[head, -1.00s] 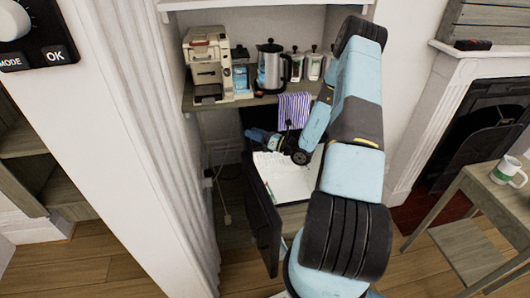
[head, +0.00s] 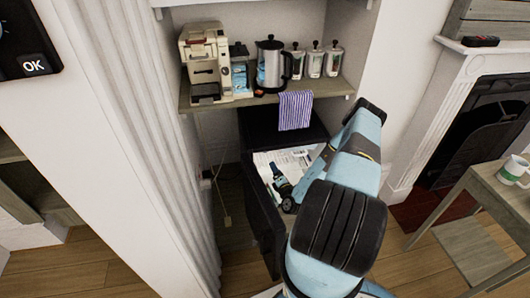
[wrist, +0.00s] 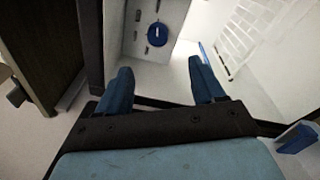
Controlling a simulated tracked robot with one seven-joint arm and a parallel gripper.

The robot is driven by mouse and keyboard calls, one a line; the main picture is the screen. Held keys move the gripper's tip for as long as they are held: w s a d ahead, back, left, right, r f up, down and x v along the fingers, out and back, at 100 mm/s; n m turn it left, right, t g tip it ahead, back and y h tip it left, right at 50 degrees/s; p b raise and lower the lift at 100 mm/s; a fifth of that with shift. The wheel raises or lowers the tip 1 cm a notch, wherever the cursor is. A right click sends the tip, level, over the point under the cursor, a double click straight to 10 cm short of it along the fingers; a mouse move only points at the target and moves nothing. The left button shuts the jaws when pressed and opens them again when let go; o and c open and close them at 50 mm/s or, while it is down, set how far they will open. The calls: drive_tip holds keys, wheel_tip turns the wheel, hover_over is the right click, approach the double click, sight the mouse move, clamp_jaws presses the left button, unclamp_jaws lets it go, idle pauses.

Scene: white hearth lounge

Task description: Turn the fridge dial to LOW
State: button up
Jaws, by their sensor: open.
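The fridge (head: 262,214) is a dark small cabinet under the shelf, its door open toward the front and its inside white. In the wrist view a blue round dial (wrist: 156,34) with a white line sits on a light panel (wrist: 137,40) inside, with small dark marks around it. The marks are too small to read. My gripper (wrist: 161,82) is open and empty, with the dial ahead of and between its two blue fingers, apart from them. In the head view my arm reaches down into the fridge, and the fingers are hard to make out.
A shelf (head: 330,88) above the fridge holds a coffee machine (head: 205,65), a kettle (head: 270,66) and several jars. A striped cloth (head: 295,110) hangs from its edge. A white wire rack (wrist: 245,35) is inside the fridge at right. A table (head: 490,190) with a mug stands right.

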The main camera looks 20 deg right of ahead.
drive_tip(key=w, duration=1.3)
drive_tip(key=shift+w+d, duration=0.2)
drive_tip(key=shift+d, duration=0.2)
drive_tip(key=c, duration=1.1)
drive_tip(key=shift+o, duration=0.2)
